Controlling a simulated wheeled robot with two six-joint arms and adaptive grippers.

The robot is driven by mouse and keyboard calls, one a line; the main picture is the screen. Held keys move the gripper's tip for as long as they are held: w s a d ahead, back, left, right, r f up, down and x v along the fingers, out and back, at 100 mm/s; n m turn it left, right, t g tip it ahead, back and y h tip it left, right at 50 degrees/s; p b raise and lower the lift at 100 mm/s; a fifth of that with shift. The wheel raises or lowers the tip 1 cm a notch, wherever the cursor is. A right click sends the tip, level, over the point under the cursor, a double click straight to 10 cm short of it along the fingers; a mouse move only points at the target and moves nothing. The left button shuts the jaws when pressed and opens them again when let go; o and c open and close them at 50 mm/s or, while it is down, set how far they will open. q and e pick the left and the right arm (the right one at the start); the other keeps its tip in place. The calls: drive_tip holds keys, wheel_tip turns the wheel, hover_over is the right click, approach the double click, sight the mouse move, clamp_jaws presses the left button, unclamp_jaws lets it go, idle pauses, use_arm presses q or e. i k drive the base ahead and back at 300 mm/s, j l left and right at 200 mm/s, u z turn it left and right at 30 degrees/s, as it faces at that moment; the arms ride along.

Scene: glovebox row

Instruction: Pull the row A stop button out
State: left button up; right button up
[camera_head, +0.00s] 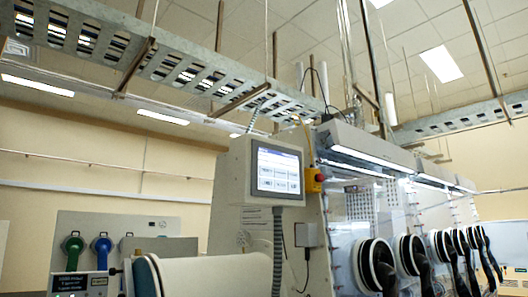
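A yellow box with a red stop button (321,177) is mounted on the end of the glovebox row, just right of the control screen (278,170). The button is small here, and I cannot tell whether it is pressed in or out. No label naming it row A is readable. Neither of my grippers shows in the head view.
The glovebox row (348,215) runs away to the right, with several round glove ports (374,265). A white cylinder (205,274) stands out at the lower front. A panel with green (73,250) and blue (102,250) handles is at the left. A perforated cable tray (170,65) hangs overhead.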

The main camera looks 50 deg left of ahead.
sight(321, 177)
drive_tip(key=u, duration=1.25)
